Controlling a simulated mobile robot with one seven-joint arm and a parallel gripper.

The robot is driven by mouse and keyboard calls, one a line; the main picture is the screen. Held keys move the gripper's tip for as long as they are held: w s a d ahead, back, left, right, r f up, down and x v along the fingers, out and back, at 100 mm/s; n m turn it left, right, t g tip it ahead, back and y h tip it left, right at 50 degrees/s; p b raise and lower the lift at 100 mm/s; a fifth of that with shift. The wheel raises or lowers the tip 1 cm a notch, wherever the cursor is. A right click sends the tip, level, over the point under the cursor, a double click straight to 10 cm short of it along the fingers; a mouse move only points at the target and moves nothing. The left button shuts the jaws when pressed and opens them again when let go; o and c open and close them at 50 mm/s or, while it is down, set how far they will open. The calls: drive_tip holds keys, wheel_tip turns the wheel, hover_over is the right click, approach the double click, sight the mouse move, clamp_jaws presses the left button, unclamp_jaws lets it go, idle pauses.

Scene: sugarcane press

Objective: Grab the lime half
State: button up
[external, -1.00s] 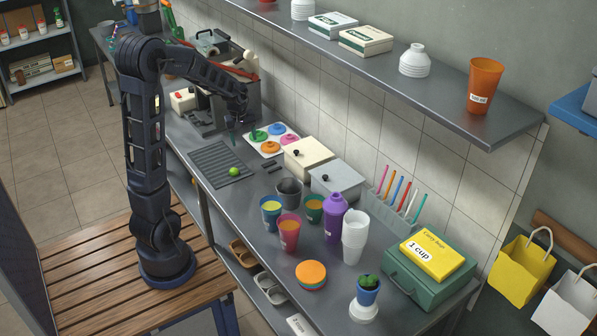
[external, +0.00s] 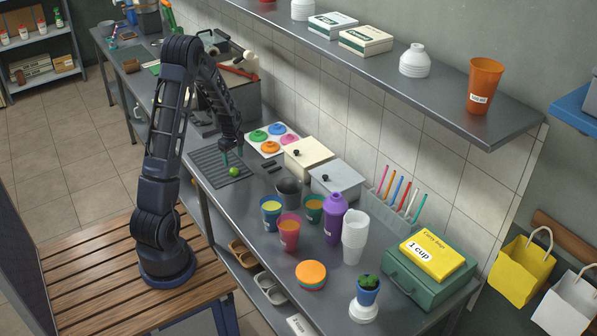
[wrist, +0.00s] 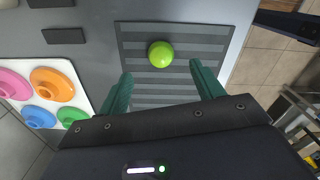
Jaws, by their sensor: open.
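The lime half (external: 234,171) is a small bright green round piece on the dark ribbed mat (external: 212,160) on the counter. In the wrist view the lime half (wrist: 160,54) lies on the striped mat (wrist: 190,35), ahead of the fingertips and between their lines. My gripper (external: 232,155) is just above the mat beside the lime in the external view. In the wrist view my gripper (wrist: 158,75) has its two green fingers wide apart with nothing between them. It is not touching the lime there.
A white tray with coloured discs (external: 271,139) stands behind the mat; it shows at left in the wrist view (wrist: 70,75). Two dark blocks (wrist: 64,36) lie beside the mat. Cups (external: 289,232) and a cream box (external: 307,157) stand to the right. The counter's front edge is close.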

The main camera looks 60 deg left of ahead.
sight(234, 169)
drive_tip(key=shift+s+a+f, duration=0.1)
drive_tip(key=shift+f, duration=1.65)
drive_tip(key=shift+a+f, duration=0.1)
drive_tip(key=shift+f, duration=1.6)
drive_tip(key=c, duration=1.1)
